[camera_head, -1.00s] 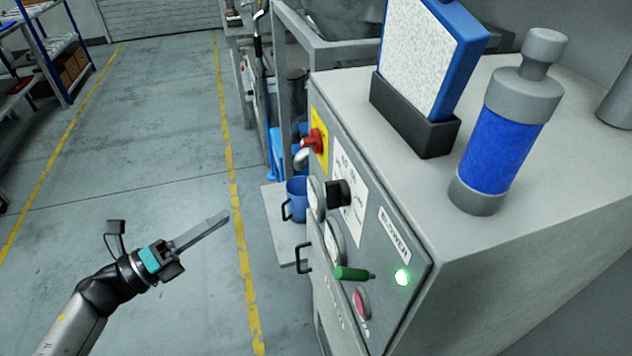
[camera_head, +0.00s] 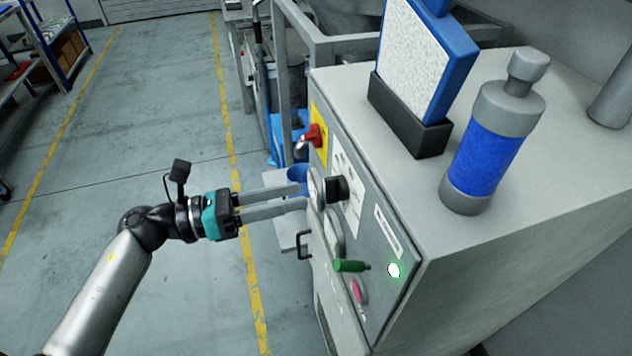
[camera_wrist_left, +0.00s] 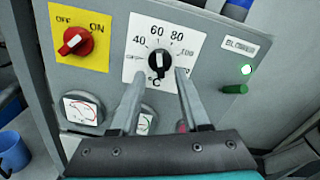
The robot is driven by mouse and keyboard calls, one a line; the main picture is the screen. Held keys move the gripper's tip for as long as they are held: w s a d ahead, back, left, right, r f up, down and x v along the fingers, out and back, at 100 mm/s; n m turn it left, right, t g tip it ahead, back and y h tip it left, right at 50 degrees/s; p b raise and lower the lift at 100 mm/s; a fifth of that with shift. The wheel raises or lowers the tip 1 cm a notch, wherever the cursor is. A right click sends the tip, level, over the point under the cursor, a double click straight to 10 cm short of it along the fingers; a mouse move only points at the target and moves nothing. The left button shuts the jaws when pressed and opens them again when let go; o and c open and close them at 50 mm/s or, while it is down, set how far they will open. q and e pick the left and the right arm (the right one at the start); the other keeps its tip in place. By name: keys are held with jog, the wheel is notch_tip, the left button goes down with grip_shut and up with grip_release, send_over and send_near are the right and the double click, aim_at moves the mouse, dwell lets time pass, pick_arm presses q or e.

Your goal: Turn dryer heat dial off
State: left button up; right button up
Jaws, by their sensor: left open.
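The dryer's heat dial is a black knob (camera_wrist_left: 159,61) on a white plate marked 40, 60, 80, 100 and OFF. It also shows in the head view (camera_head: 338,189) on the dryer's front panel. I cannot tell for sure which mark its pointer is on. My left gripper (camera_head: 305,196) is open and empty in front of the panel, its fingers level and aimed toward the dial. In the left wrist view its fingertips (camera_wrist_left: 159,77) straddle the lower part of the dial's plate; I cannot tell whether they touch it. My right gripper is not in view.
A red ON/OFF switch (camera_wrist_left: 74,42) on a yellow plate sits left of the dial. A green blower handle (camera_head: 351,266) and lit green lamp (camera_head: 394,270) sit lower right. Gauges and a pull handle (camera_head: 303,245) are nearby. A blue-and-grey canister (camera_head: 488,150) stands on top.

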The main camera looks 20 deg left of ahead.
aim_at(325, 189)
pick_arm(q)
jog(key=p+x, duration=0.1)
jog(key=x, duration=0.4)
grip_shut()
dwell(0.3)
